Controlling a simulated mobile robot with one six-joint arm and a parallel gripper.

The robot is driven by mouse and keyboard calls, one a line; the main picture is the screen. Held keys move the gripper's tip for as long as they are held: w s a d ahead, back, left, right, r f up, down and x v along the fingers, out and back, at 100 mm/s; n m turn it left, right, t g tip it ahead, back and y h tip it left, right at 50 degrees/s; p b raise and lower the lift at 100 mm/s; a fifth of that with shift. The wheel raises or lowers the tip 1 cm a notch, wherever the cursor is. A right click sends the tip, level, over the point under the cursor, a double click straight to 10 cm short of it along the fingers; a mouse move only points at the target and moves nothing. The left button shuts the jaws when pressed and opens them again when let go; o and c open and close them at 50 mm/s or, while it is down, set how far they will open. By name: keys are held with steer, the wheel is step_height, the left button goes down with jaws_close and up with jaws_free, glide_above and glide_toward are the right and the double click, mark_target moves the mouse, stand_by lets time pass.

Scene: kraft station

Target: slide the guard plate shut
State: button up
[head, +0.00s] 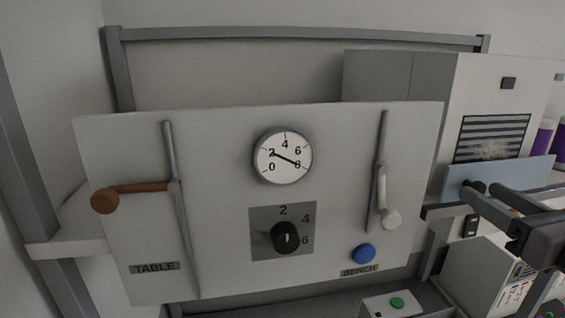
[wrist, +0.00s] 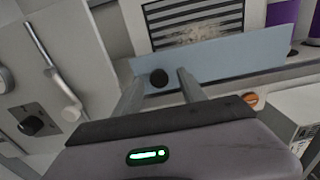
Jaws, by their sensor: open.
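The guard plate (head: 515,175) is a pale blue panel at the right, in front of a light cabinet. A dark slotted opening (head: 491,137) with pale stripes shows above the plate and is mostly uncovered. My gripper (head: 481,189) is open, with its two fingers reaching toward the plate. Whether a finger touches the knob, I cannot tell.
A large panel (head: 225,150) stands left, with a gauge (head: 283,157), a dial (head: 285,237), a blue button (head: 362,253), an orange-handled lever (head: 130,190) and a white-handled lever (head: 389,208). Purple containers (head: 542,138) stand behind the plate's right end. A green-button box (head: 398,303) sits below.

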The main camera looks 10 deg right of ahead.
steer(key=shift+w+a, duration=0.1)
steer(key=shift+w, duration=0.15)
steer(key=shift+s, duration=0.15)
jaws_close()
stand_by(1.0)
